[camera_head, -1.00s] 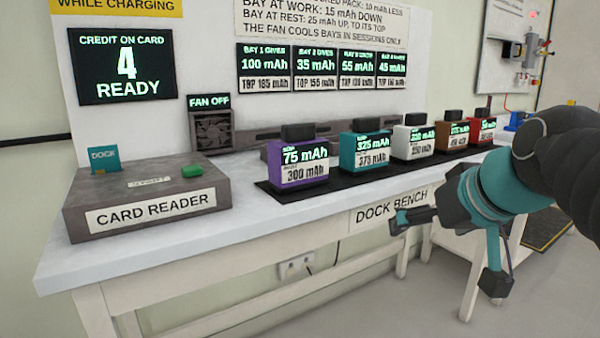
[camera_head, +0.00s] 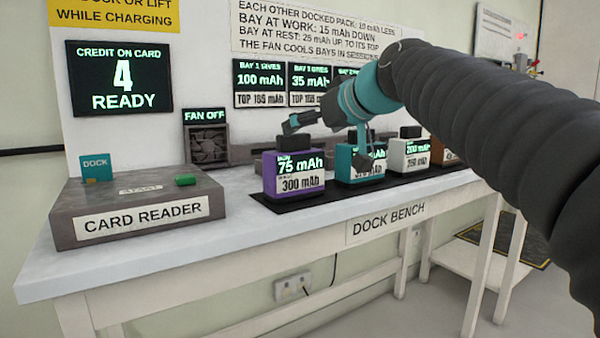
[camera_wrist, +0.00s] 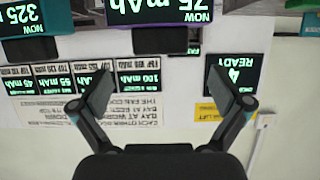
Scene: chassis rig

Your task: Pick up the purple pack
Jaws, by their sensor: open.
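The purple pack (camera_head: 271,184) stands upright on the dock bench, leftmost in the row of packs, with a black block on top. Its labels read 75 mAh and 300 mAh. My gripper (camera_head: 327,143) is open and empty, above and in front of the row, near the purple and teal packs. In the wrist view the picture is upside down. The purple pack (camera_wrist: 155,22) is at the top edge, partly cut off, with its black top block (camera_wrist: 160,40) beyond the open fingers (camera_wrist: 158,86). No finger is seen touching it.
The teal pack (camera_head: 345,175) stands close to its right, then a white pack (camera_head: 398,160); my arm hides part of the row. A card reader (camera_head: 130,235) sits at left. The dock bench (camera_head: 230,235) is clear between reader and packs. A panel wall rises behind.

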